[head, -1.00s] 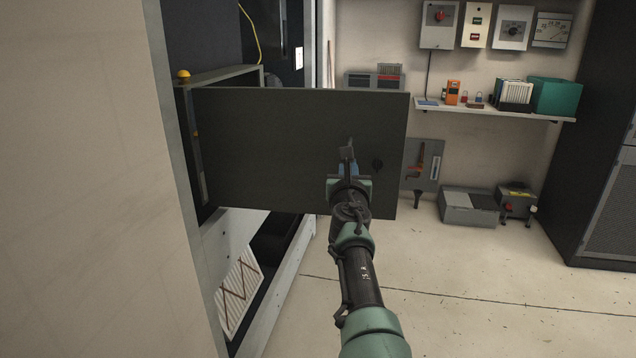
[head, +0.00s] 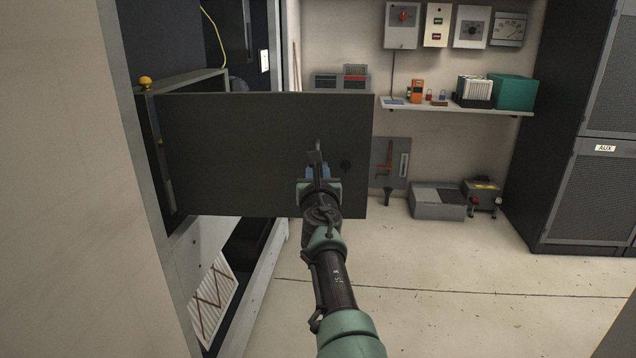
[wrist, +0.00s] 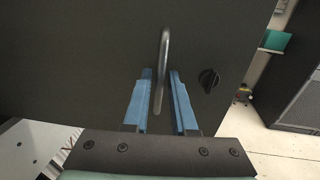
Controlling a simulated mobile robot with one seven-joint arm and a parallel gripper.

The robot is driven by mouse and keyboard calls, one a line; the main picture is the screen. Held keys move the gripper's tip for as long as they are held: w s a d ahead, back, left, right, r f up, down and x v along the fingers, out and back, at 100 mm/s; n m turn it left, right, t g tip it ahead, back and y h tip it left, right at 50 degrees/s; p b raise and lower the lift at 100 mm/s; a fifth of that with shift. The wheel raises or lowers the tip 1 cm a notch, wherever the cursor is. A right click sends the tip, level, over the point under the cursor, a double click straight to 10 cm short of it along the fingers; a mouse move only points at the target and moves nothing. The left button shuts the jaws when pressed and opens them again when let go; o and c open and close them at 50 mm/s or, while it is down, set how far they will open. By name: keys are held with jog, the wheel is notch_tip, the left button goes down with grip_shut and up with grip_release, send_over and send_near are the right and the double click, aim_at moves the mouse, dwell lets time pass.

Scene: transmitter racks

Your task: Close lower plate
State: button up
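The lower plate (head: 230,140) is a dark flat door standing swung out from the rack opening, hinged at its left edge. It has a thin upright metal handle (wrist: 163,68) and a round black knob (wrist: 208,80) to the right of it. In the head view the knob (head: 346,165) is right of my gripper (head: 318,168). In the wrist view, my gripper's blue fingers (wrist: 160,95) stand on either side of the handle's lower part, with a narrow gap at each side. The gripper is open. Finger depth against the plate is hard to judge.
The rack frame (head: 160,150) with a yellow knob (head: 145,82) stands left. A striped white panel (head: 213,295) sits low inside the rack. A wall shelf (head: 470,106) and grey boxes (head: 437,200) are behind; a dark AUX cabinet (head: 590,195) is right. The floor (head: 440,310) between is clear.

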jog(key=s+p, duration=1.2)
jog(key=shift+s+d+p, duration=0.3)
jog(key=shift+s+d, duration=0.05)
jog(key=shift+d, duration=0.1)
